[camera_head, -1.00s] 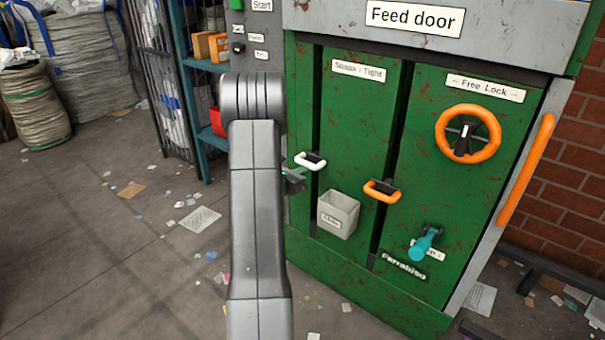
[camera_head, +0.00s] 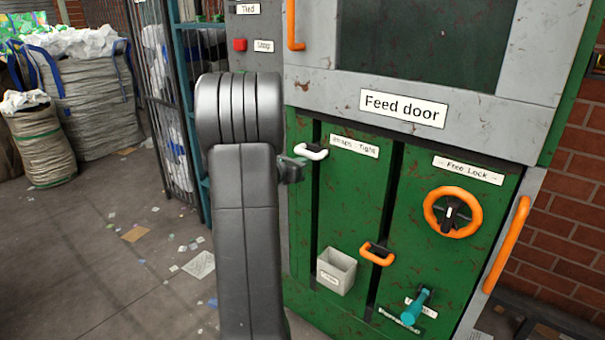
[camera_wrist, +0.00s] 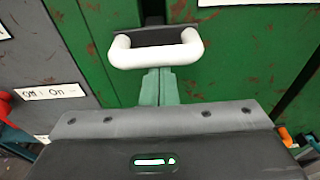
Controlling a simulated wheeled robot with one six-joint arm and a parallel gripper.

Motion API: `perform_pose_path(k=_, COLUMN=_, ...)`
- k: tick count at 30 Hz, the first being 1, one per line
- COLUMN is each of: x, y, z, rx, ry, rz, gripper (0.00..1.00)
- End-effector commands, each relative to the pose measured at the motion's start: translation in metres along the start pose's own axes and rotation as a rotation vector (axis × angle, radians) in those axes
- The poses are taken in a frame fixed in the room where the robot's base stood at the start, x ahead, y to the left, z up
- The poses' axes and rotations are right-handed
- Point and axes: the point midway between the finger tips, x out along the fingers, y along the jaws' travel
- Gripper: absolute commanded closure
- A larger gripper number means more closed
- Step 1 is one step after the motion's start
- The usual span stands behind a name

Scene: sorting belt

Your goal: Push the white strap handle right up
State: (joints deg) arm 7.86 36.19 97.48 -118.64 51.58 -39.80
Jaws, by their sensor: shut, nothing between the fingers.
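The white strap handle (camera_head: 312,152) is a U-shaped pull on the dark vertical slot (camera_head: 315,205) of the green panel. It stands near the upper end of the slot, beside the strap label (camera_head: 354,145); a short stretch of slot seems to show above it. My gripper (camera_head: 296,167) is just below and left of the handle, partly hidden by my arm. In the wrist view the white handle (camera_wrist: 157,50) lies across the tips of my gripper (camera_wrist: 160,76). The fingers are shut, hold nothing, and appear to meet its underside.
An orange handle (camera_head: 378,253) sits low on a second slot. An orange wheel (camera_head: 453,212), a teal lever (camera_head: 416,306) and a grey bin (camera_head: 336,271) are on the panel. A shelf and cage stand left; the floor has scattered scraps.

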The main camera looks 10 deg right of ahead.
Motion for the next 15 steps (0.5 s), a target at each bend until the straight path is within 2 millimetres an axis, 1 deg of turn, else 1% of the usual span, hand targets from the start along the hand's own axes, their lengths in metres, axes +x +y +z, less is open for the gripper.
perform_pose_path(k=1, x=-0.002, y=0.001, z=0.013, rx=0.003, ry=-0.005, rz=0.000, gripper=1.00)
perform_pose_path(k=4, x=-0.003, y=0.000, z=0.021, rx=0.003, ry=-0.005, rz=0.000, gripper=1.00)
perform_pose_path(k=8, x=-0.004, y=0.000, z=0.025, rx=0.002, ry=-0.005, rz=0.000, gripper=1.00)
perform_pose_path(k=15, x=-0.004, y=0.001, z=0.025, rx=0.002, ry=-0.006, rz=0.000, gripper=1.00)
